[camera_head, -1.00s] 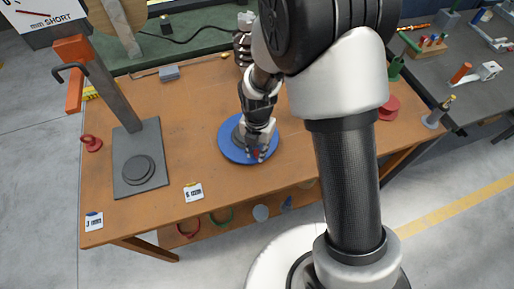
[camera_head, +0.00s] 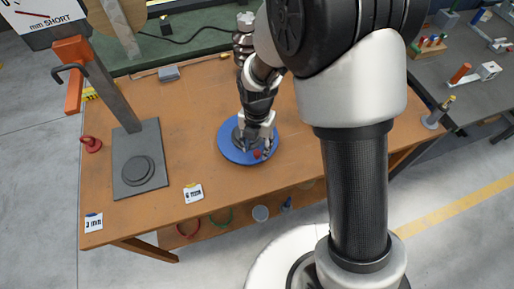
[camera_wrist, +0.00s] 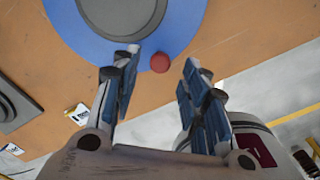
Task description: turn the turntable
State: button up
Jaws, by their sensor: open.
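The turntable is a blue disc (camera_head: 229,153) with a raised grey centre, lying on the wooden workbench. Its blue rim also shows in the wrist view (camera_wrist: 187,22). A small red knob (camera_wrist: 160,62) stands at the rim of the disc; it also shows in the head view (camera_head: 257,154). My gripper (camera_head: 255,151) is over the near side of the disc. In the wrist view its two fingers (camera_wrist: 160,72) are apart, with the knob between and just beyond the tips. A gap shows on both sides of the knob. My arm hides part of the bench.
A grey stand with a square base (camera_head: 126,184) is at the left of the bench (camera_head: 180,115), beside a red ring-shaped item (camera_head: 91,144). Small cards (camera_head: 193,193) lie along the front edge. Bare wood lies between stand and disc.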

notch_tip(320, 180, up, 9)
dwell(0.6)
jog(key=s+d+r+m+t, duration=0.2)
jog(key=s+d+r+m, duration=0.4)
jog(key=r+m, duration=0.6)
jog(key=s+d+r+m+t, duration=0.1)
jog(key=s+d+r+m, duration=0.1)
jog(key=s+m, duration=0.4)
jog(key=s+d+r+m+t, duration=0.1)
jog(key=s+d+m, duration=0.2)
jog(key=m, duration=0.9)
jog(key=shift+s+d+r+m+t, duration=0.3)
jog(key=shift+s+d+r, duration=0.1)
jog(key=shift+s, duration=1.05)
